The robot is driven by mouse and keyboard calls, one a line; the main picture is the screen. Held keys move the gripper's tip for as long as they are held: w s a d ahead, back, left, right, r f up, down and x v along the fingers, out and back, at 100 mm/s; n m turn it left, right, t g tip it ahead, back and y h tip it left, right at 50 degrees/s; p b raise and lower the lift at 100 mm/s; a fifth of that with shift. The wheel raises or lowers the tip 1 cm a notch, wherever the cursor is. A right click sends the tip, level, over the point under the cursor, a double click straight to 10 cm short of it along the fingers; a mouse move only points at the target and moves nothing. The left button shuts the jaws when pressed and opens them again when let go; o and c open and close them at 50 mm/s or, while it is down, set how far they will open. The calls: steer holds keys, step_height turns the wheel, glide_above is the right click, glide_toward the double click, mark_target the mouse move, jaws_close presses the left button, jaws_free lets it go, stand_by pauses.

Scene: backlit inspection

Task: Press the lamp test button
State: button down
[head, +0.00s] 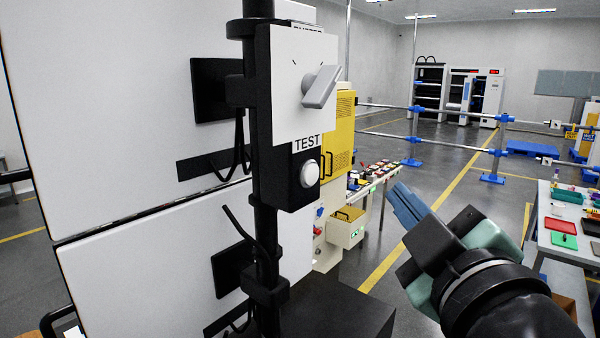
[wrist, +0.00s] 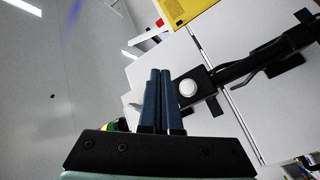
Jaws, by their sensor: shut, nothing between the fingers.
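The lamp test button (head: 310,173) is a round white button on a black box, just under the label "TEST" (head: 306,142) in the head view. It also shows in the wrist view (wrist: 187,87), just right of the fingertips. My gripper (head: 400,199) is shut and empty, with blue fingers pressed together. In the head view it is to the right of the button and a little lower, clearly apart from it. In the wrist view the fingers (wrist: 162,72) overlap the left edge of the black box in the picture. No contact with the button shows.
A grey rotary knob (head: 320,87) sticks out from the white plate above the button. Two large white panels (head: 120,100) stand behind the black post (head: 264,230). A yellow cabinet (head: 340,135) is behind. The floor between the post and the right table (head: 570,240) is open.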

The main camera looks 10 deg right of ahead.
mark_target(311, 174)
steer(key=w+a, duration=0.5)
steer(key=w, duration=0.2)
steer(key=shift+a, duration=0.2)
stand_by(2.3)
steer(key=shift+w+a, duration=0.25)
steer(key=shift+w, duration=0.05)
steer(key=shift+w+a, duration=0.25)
steer(key=shift+w, duration=0.05)
stand_by(0.9)
steer(key=shift+s+d, duration=0.45)
steer(key=shift+s, duration=0.2)
